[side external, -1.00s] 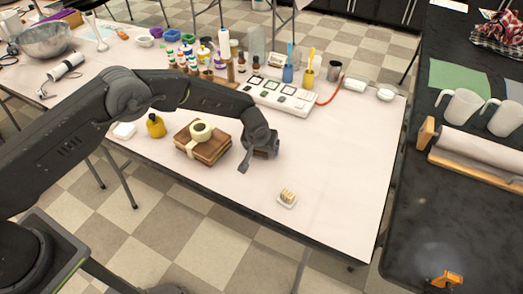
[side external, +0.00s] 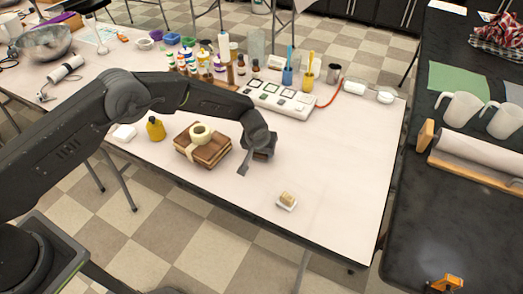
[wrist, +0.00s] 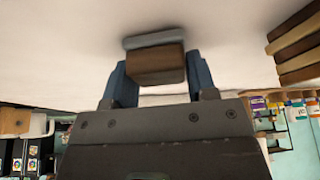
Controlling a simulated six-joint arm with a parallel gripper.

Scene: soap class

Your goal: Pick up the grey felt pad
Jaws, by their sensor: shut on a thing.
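My gripper (wrist: 160,78) is shut on a brown block (wrist: 155,63) with a blue-grey layer (wrist: 153,39) on its far side, toward the table. This layer looks like the grey felt pad. The two bluish fingers stand at either side of the brown part. A soft shadow beside it lies on the pale table top; the exact gap to the table is hard to tell. In the side view my gripper (side external: 252,158) is over the table, right of the stacked brown boards, and the block (side external: 265,153) shows dark and partly hidden.
A small soap on a white dish (side external: 287,201) lies at the front. A white device (side external: 282,98), cups and bottles stand behind. The table's right front is clear.

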